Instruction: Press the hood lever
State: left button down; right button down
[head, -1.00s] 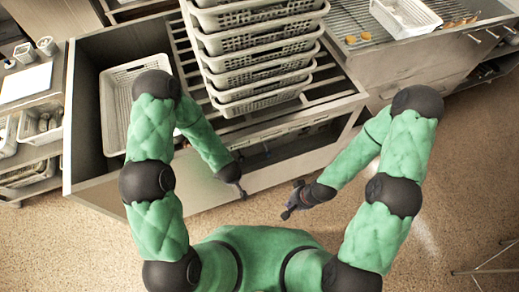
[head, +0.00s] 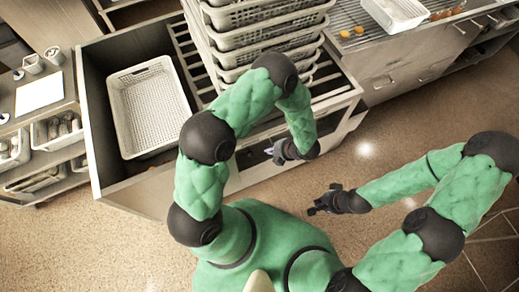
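I cannot make out a hood lever in the head view. My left gripper (head: 275,153) is in front of the steel counter's front side, below the basket stack; its fingers are small and dark, and I cannot tell if they are apart. My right gripper (head: 322,199) hangs over the open floor to the right of it. Its dark fingers look spread, with nothing between them. Neither gripper visibly touches anything.
A tall stack of perforated baskets (head: 262,38) stands on the slatted steel counter. A white basket (head: 150,108) lies in the sink basin on the left. A side shelf (head: 40,95) stands far left. Cabinets with a drainer top (head: 400,62) stand right. The floor in front is clear.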

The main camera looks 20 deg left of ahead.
aim_at(252, 153)
pick_arm(q)
jog(key=shift+f, duration=0.1)
jog(key=b+x, duration=0.2)
jog(key=x, duration=1.2)
jog(key=shift+b, duration=0.35)
jog(key=shift+d+f+t+b, duration=0.2)
jog(key=shift+f+t+b, duration=0.1)
jog(key=shift+b, duration=0.3)
